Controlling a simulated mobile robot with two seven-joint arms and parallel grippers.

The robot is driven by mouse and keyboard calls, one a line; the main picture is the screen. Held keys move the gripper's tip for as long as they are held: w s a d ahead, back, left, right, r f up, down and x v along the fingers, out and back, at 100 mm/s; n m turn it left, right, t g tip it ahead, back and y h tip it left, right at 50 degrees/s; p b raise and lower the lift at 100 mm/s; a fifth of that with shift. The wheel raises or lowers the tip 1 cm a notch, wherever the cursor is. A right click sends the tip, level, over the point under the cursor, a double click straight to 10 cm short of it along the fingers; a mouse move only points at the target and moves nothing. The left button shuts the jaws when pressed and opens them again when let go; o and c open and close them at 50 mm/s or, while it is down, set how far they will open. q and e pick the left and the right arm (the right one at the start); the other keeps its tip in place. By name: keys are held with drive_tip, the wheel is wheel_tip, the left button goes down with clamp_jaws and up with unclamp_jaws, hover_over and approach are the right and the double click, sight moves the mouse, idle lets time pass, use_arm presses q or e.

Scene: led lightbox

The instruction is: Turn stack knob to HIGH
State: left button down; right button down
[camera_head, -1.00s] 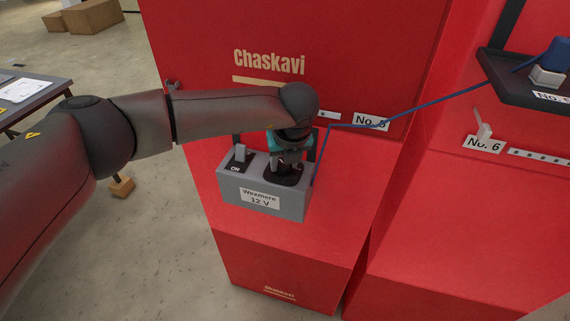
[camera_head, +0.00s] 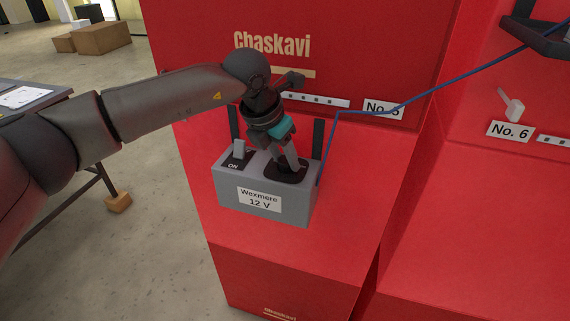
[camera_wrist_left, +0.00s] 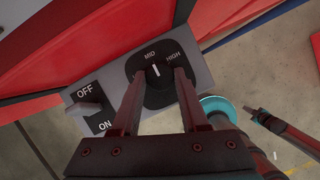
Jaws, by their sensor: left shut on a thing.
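The knob (camera_wrist_left: 157,80) is a round dark dial on the grey box labelled Wexmere 12 V (camera_head: 235,197). In the left wrist view, MID and HIGH are printed beside it, and its white mark points towards MID. My left gripper (camera_head: 291,166) reaches down onto the box's right part, tilted. In the left wrist view its fingers (camera_wrist_left: 157,75) stand on either side of the knob, shut on it. The knob's centre is partly hidden by the fingers in the head view.
An ON/OFF toggle switch (camera_head: 239,150) stands left of the knob on the same box. A blue cable (camera_head: 400,107) runs from the box to the upper right. The red pedestal (camera_head: 350,205) is clear right of the box. A No. 6 label (camera_head: 510,131) is farther right.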

use_arm(q)
drive_tip(key=m, duration=0.2)
drive_tip(key=m+g+h+b, duration=0.1)
drive_tip(key=m, duration=0.1)
drive_tip(key=shift+w+a+m+g, duration=0.1)
drive_tip(key=shift+w+m+g, duration=0.05)
drive_tip(key=shift+m+g, duration=0.15)
drive_tip(key=m+g, duration=0.1)
drive_tip(key=m, duration=0.2)
drive_tip(key=shift+w+m+h, duration=0.1)
drive_tip(key=shift+m+h, duration=0.2)
drive_tip(key=shift+w+m+g, duration=0.1)
drive_tip(key=shift+m+g, duration=0.7)
drive_tip(key=shift+m, duration=0.9)
drive_tip(key=shift+c, duration=2.1)
unclamp_jaws()
drive_tip(key=shift+a, duration=0.1)
drive_tip(key=p+v, duration=0.1)
drive_tip(key=v, duration=1.4)
drive_tip(key=shift+r+p, duration=0.15)
drive_tip(key=shift+p, duration=0.2)
